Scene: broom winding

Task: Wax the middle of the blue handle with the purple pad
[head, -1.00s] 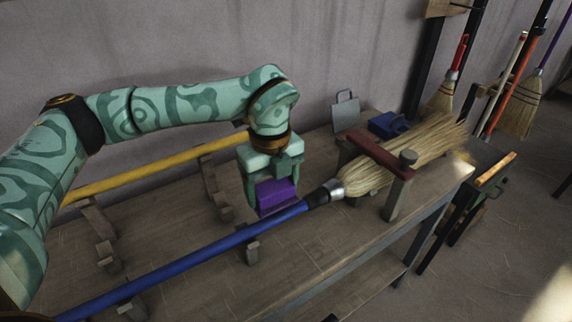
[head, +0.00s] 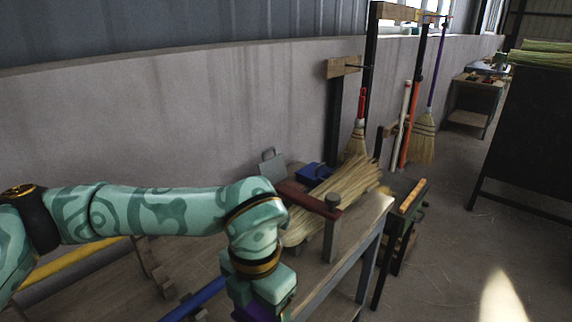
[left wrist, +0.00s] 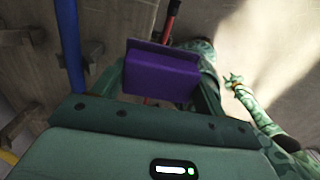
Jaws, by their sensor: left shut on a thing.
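My left gripper (head: 258,306) is shut on the purple pad (head: 262,313), low in the head view near the bench's front edge. The left wrist view shows the pad (left wrist: 162,75) between the fingers. The blue handle (head: 196,298) shows only as a short piece left of the gripper; my arm hides its join to the straw head (head: 345,188). In the left wrist view the handle (left wrist: 70,45) runs left of the pad, apart from it. What looks like my right gripper (left wrist: 235,82) is small in the left wrist view, too small to tell its state.
A red clamp bar (head: 308,196) with a wooden post (head: 332,232) crosses the straw. A yellow handle (head: 72,263) lies behind my left arm. A blue box (head: 313,174) stands at the back. Brooms hang at the wall. Open floor (head: 450,255) lies right of the bench.

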